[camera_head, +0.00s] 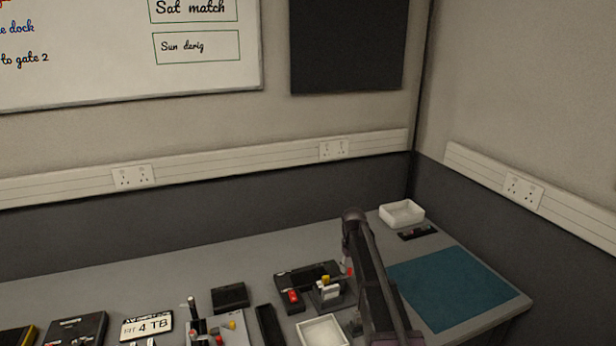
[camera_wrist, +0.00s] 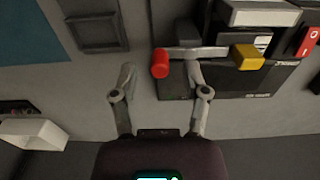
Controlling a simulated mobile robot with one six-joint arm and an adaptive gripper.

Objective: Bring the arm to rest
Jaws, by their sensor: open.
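In the head view my arm (camera_head: 374,275) stands over the bench between the black device and the teal mat, and my fingers are hidden there.
A teal mat (camera_head: 460,285) lies to the right of my arm. A white tray (camera_head: 402,214) and a dark strip (camera_head: 418,232) sit at the back corner; another white tray (camera_head: 323,333) is near the front. A black device (camera_head: 296,278) and several other items crowd the left. The back-left bench is clear.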

